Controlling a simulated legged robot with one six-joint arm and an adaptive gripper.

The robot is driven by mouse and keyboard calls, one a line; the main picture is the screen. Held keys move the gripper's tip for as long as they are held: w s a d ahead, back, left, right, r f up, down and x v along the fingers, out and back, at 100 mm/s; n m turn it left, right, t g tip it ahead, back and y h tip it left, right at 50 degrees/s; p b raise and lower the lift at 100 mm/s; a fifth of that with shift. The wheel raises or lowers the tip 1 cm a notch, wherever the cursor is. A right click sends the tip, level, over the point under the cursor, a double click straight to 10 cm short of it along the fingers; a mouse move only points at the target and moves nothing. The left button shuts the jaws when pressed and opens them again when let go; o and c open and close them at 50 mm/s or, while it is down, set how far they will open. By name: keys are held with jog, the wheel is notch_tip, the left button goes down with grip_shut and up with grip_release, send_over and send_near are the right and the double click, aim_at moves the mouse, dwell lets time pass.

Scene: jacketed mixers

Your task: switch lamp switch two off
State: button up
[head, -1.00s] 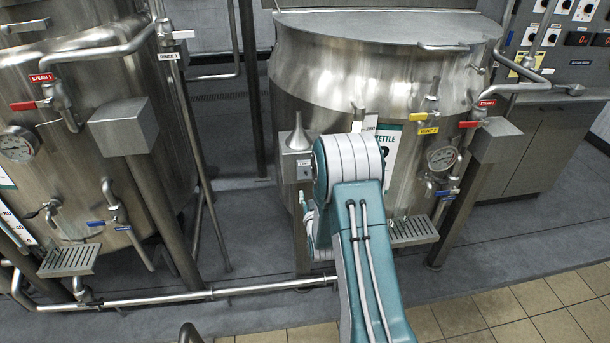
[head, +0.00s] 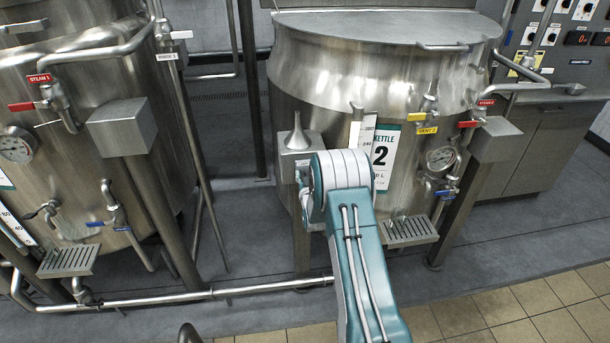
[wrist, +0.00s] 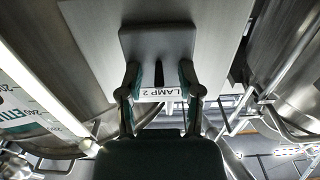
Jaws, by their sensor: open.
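The lamp 2 switch shows in the wrist view as a grey plate (wrist: 158,40) with a narrow dark lever or slot (wrist: 159,74) at its middle. Its white LAMP 2 label (wrist: 160,93) appears upside down. My gripper (wrist: 160,78) is open, with one finger on each side of the dark part. I cannot tell whether either finger touches it.
A red-handled steam 2 valve (head: 468,124), a yellow-handled vent 2 valve (head: 418,117) and a gauge (head: 441,159) sit on the kettle's right. Another kettle (head: 80,90) stands at left. A low steel pipe (head: 240,291) crosses in front. Tiled floor (head: 520,312) is clear.

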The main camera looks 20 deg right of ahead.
grip_shut()
